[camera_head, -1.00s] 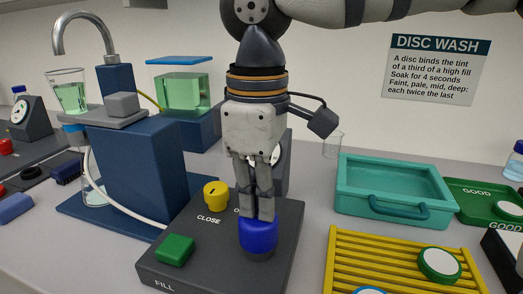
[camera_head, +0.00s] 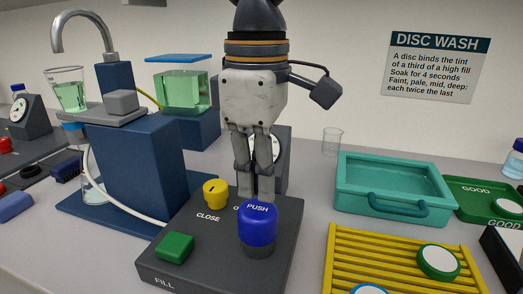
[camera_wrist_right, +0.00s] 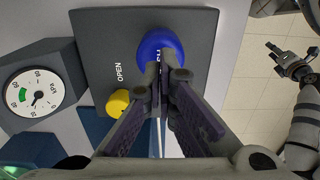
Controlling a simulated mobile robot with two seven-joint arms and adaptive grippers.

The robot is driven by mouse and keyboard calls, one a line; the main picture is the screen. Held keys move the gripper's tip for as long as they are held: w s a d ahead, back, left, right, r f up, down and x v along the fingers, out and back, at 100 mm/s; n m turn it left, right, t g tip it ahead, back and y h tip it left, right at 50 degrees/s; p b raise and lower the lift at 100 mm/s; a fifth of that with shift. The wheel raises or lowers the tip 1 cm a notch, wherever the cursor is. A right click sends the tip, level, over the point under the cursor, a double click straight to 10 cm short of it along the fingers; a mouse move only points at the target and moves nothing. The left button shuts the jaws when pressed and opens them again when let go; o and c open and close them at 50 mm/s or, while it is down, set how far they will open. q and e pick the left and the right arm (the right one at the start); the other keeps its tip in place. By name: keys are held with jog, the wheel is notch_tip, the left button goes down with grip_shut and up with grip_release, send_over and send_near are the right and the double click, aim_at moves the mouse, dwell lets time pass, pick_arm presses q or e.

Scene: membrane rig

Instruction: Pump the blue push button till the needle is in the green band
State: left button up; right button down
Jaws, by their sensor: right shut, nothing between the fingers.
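The blue push button (camera_head: 257,229) stands raised on the dark control box, its PUSH label showing. My right gripper (camera_head: 258,199) is shut and empty, its fingertips just above and behind the button; I cannot tell whether they touch it. In the right wrist view the fingertips (camera_wrist_right: 166,76) overlap the edge of the blue button (camera_wrist_right: 160,50). The gauge (camera_wrist_right: 37,93) shows a white dial with a green band and a dark needle, which appears outside the green. In the head view the gripper partly hides the gauge (camera_head: 278,150). My left gripper (camera_wrist_right: 275,52) is small at the wrist view's right.
The box (camera_head: 210,262) also carries a yellow knob (camera_head: 215,193) between CLOSE and OPEN and a green button (camera_head: 175,248). A blue rig with tap and beaker stands left. A teal tray (camera_head: 395,208) and a yellow rack (camera_head: 345,262) stand right.

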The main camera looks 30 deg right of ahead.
aim_at(258, 208)
dwell(1.6)
dwell(0.7)
jog(key=shift+f, duration=2.3)
jog(key=shift+r, duration=2.3)
